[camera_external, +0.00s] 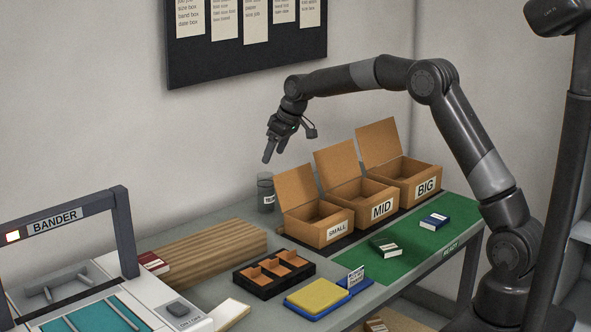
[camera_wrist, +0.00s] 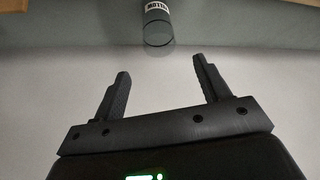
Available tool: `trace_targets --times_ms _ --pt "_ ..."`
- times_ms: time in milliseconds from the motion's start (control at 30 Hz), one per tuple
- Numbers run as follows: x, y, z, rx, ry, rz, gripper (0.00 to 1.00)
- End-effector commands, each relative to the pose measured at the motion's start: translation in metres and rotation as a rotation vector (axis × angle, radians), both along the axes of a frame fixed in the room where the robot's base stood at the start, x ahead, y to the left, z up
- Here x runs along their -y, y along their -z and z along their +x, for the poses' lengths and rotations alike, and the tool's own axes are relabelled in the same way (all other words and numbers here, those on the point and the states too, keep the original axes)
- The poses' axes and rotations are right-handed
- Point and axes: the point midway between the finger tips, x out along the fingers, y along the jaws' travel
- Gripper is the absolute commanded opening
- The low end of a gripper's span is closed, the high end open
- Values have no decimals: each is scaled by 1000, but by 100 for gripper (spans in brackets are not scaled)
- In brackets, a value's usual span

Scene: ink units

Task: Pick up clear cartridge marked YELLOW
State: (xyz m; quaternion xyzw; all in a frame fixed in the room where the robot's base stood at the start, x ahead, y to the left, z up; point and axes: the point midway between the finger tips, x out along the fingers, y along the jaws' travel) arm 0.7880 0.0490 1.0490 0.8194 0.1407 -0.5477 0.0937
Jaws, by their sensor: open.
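The clear cartridge (camera_external: 266,190) stands upright on the grey table, left of the SMALL box. It is a see-through grey cylinder with a white label, too small to read fully here. In the wrist view the cartridge (camera_wrist: 158,27) is at the top middle, ahead of the fingers, with its label upside down. My gripper (camera_external: 272,152) is above the cartridge and apart from it, pointing down. In the wrist view my gripper (camera_wrist: 161,68) is open, with nothing between its fingers.
Open cardboard boxes SMALL (camera_external: 322,233), MID (camera_external: 366,209) and BIG (camera_external: 413,188) stand right of the cartridge, flaps raised. A ribbed brown block (camera_external: 210,255) lies to its left front. A black divided tray (camera_external: 268,288) and yellow pad (camera_external: 317,296) are nearer the front.

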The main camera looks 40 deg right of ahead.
Motion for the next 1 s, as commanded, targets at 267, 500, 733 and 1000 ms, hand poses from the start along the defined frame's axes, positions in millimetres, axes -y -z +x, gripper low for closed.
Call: trace_targets --times_ms 267,500,733,1000 --pt "-5 39 14 -1 1 0 69" --pt "-8 59 20 -1 0 0 69" --pt "-11 90 30 -2 0 -1 69" --pt "-11 92 32 0 0 -1 67"
